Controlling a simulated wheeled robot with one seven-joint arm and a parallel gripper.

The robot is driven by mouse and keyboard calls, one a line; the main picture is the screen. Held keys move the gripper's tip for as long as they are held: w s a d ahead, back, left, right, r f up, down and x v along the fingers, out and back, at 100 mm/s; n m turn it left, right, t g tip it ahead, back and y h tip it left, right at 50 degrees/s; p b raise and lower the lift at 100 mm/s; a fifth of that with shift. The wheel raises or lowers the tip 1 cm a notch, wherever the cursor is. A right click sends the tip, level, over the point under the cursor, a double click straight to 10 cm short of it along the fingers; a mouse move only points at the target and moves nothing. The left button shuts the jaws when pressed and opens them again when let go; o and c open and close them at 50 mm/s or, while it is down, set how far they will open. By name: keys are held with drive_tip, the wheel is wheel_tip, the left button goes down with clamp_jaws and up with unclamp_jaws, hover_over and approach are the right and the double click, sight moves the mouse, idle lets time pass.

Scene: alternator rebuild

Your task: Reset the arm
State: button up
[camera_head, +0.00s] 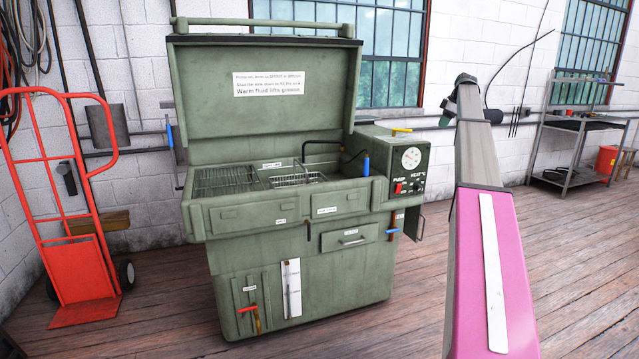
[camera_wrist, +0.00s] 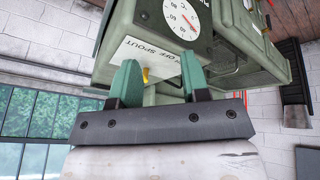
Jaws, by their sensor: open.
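My arm, pink and grey, rises at the right of the head view, with my gripper (camera_head: 462,90) at its upper end, in front of the white wall and to the right of the green parts washer (camera_head: 300,235). In the wrist view my gripper (camera_wrist: 160,80) shows two green fingers standing apart with nothing between them. Beyond the fingers is the washer's control box with a round dial (camera_wrist: 182,18) and a yellow lever (camera_wrist: 146,74). The wrist view is tilted.
The washer's lid (camera_head: 265,100) stands open over a basin with a wire basket (camera_head: 298,180). A red hand truck (camera_head: 75,220) stands at the left. A metal shelf (camera_head: 570,130) and a red bucket (camera_head: 607,160) stand at the far right. Wooden floor (camera_head: 400,310) is clear between washer and arm.

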drive_tip(key=s+a+f+m+g, duration=0.1)
drive_tip(key=s+a+f+m, duration=0.1)
drive_tip(key=s+a+f, duration=0.65)
drive_tip(key=s+a+f+m+h, duration=0.1)
drive_tip(key=s+a+f+m, duration=0.2)
drive_tip(key=f, duration=1)
drive_tip(key=s+a+f+m+g, duration=0.1)
drive_tip(key=s+a+f, duration=0.6)
drive_tip(key=f, duration=0.4)
drive_tip(key=s+a+f+m, duration=0.2)
drive_tip(key=s+a+f, duration=0.3)
drive_tip(key=s, duration=0.5)
drive_tip(key=s+a+f+m+g+h, duration=0.1)
drive_tip(key=s+a+f+m, duration=0.1)
drive_tip(key=s+a+f, duration=0.3)
drive_tip(key=s+a+f+m+h, duration=0.1)
drive_tip(key=s+a+f, duration=0.4)
drive_tip(key=s+f, duration=0.6)
drive_tip(key=s+m, duration=0.1)
drive_tip(key=s, duration=0.5)
drive_tip(key=shift+a+f+m+g, duration=0.15)
drive_tip(key=shift+m+g, duration=0.15)
drive_tip(key=shift+m, duration=0.1)
